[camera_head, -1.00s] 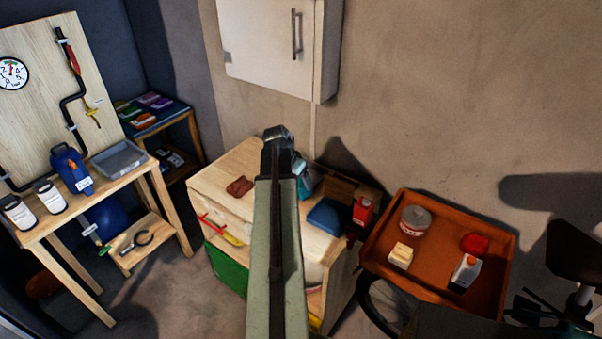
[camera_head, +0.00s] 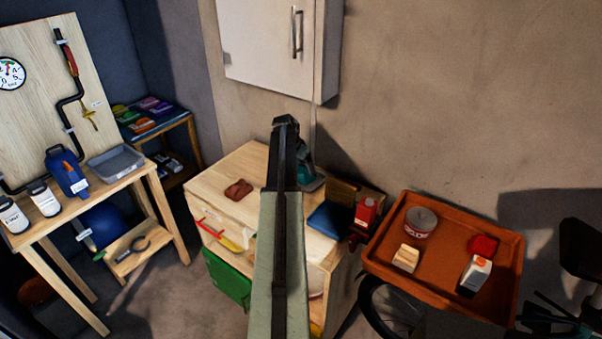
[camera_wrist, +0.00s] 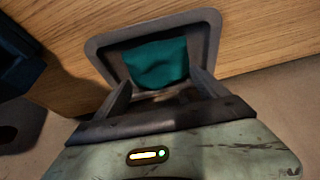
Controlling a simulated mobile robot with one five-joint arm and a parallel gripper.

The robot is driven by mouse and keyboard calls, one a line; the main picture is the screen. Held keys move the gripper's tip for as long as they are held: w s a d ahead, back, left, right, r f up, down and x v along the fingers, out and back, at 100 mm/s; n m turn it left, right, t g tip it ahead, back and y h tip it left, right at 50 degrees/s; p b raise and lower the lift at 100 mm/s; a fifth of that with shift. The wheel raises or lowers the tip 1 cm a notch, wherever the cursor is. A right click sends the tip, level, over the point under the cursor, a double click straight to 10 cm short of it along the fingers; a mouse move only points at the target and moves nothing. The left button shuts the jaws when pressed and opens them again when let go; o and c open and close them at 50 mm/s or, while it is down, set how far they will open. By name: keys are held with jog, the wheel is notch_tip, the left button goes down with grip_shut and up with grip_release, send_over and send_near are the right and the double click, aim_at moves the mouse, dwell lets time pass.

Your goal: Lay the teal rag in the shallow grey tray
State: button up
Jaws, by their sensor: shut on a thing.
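My gripper (camera_wrist: 163,82) is shut on the teal rag (camera_wrist: 157,64), which shows between and beyond the fingers in the wrist view. A grey rounded rim (camera_wrist: 97,45) surrounds the rag there; I cannot tell whether rag and rim touch. In the head view my arm reaches over the wooden cabinet (camera_head: 215,182), and a bit of teal shows right of the arm's tip, the rest hidden behind it. A shallow grey tray (camera_head: 115,163) sits on the left workbench, apart from my gripper, and looks empty.
A blue jug (camera_head: 66,172) and white bottles stand left of the tray. On the cabinet are a brown-red cloth (camera_head: 238,189), a blue thing (camera_head: 329,219) and a red container (camera_head: 366,211). An orange tray (camera_head: 440,275) with several items is at right.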

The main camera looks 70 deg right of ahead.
jog(key=shift+f, duration=0.4)
jog(key=o, duration=1.1)
jog(key=p+v, duration=1.1)
jog(key=v, duration=0.1)
jog(key=shift+r+p, duration=0.3)
jog(key=shift+p, duration=0.05)
jog(key=shift+d+f, duration=0.1)
